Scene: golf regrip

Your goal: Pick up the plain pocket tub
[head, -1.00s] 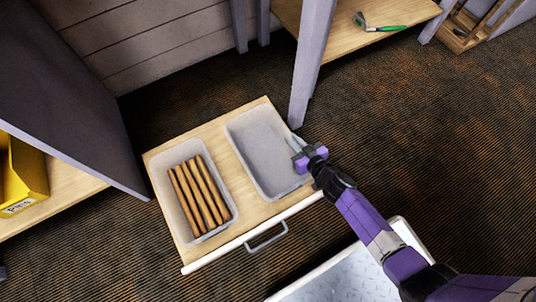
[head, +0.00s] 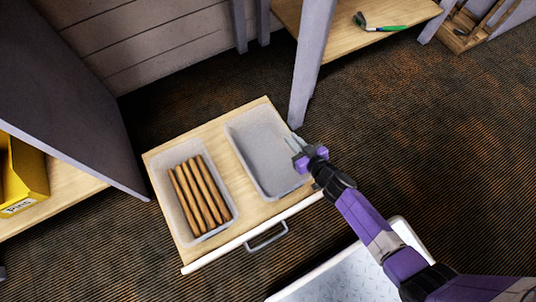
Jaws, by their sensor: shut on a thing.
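Two pale tubs sit side by side in an open wooden drawer. The right tub (head: 262,150) is empty, with a bare grey floor. The left tub (head: 164,180) holds several brown sticks (head: 200,192). My gripper (head: 294,147) is at the right side wall of the empty tub, shut on its rim. The fingers partly hide that stretch of the rim. The tub appears to rest on the drawer floor; I cannot tell whether it is lifted at all. I see no marking on the empty tub.
The drawer (head: 222,253) has a white front with a grey handle (head: 266,237). A grey post (head: 311,70) stands close behind my gripper. A yellow bin (head: 22,175) is at the left, and a green-handled club (head: 380,25) lies on a rear bench.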

